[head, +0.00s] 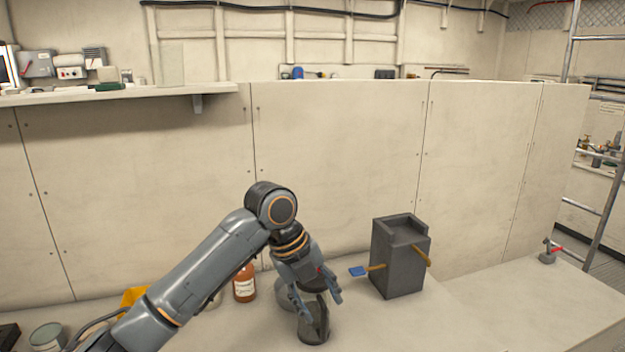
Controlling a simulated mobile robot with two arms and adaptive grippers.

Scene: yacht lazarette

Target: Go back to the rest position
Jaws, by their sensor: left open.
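My left arm comes in from the lower left, bends at a raised elbow and points down to the bench. My left gripper (322,300) is open, its fingers above and in front of a dark grey cylindrical container (314,334). I cannot tell whether the fingers touch it. Another greyish round thing behind the gripper is partly hidden. My right gripper is not in view.
The right part of the bench (510,305) is mostly clear.

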